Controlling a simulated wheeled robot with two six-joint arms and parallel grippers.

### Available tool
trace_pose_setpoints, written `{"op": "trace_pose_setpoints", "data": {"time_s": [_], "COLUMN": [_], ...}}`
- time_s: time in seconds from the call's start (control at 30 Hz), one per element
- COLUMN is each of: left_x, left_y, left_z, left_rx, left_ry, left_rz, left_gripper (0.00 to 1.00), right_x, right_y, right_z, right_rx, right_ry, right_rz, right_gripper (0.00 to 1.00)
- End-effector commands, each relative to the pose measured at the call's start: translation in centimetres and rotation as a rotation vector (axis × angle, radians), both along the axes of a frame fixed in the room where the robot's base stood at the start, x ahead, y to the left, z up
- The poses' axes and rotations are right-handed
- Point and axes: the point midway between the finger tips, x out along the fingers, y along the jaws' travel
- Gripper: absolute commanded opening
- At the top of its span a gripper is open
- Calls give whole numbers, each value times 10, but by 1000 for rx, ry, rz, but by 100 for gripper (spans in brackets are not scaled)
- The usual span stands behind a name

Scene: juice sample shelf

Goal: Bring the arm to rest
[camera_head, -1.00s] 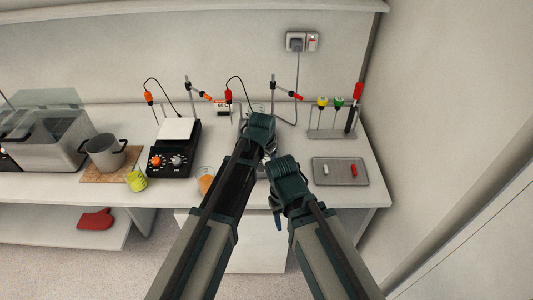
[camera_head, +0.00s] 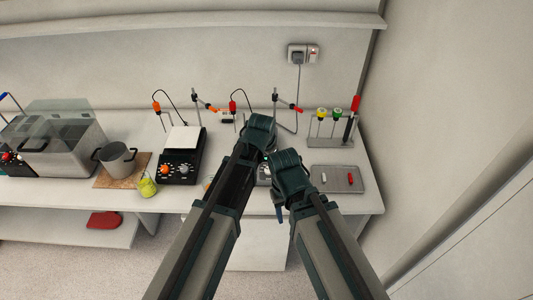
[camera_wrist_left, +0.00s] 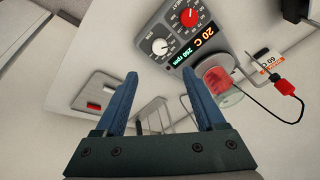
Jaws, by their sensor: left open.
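My left arm reaches up the middle of the head view, and its gripper's wrist end hangs over the bench, hiding its fingers there. In the left wrist view my left gripper (camera_wrist_left: 166,98) shows two blue fingers apart with nothing between them. My right arm comes in beside it, and the right gripper (camera_head: 280,212) points down near the bench's front edge. Only a small blue fingertip shows, so its opening cannot be judged. The two wrists are very close together in the head view.
A hotplate with a lit display (camera_wrist_left: 187,40) and a beaker of red liquid (camera_wrist_left: 216,80) are near my left gripper. A grey tray (camera_head: 325,186) lies right, a tube rack (camera_head: 330,142) behind it. A black hotplate (camera_head: 180,165) and pot (camera_head: 117,160) stand left.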

Motion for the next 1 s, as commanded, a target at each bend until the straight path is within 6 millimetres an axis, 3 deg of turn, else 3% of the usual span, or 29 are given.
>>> {"op": "trace_pose_setpoints", "data": {"time_s": [0.27, 0.6, 1.0], "left_x": [-4, -80, -156], "left_y": [7, 102, 163], "left_z": [-1, -11, -15], "left_rx": [-3, -61, -107], "left_ry": [8, 168, 308], "left_rz": [19, 378, 705], "left_gripper": [72, 72, 72], "right_x": [0, 0, 0], "right_y": [0, 0, 0], "right_z": [0, 0, 0], "right_rx": [0, 0, 0], "right_ry": [0, 0, 0], "right_rz": [0, 0, 0], "right_gripper": [50, 50, 50]}}
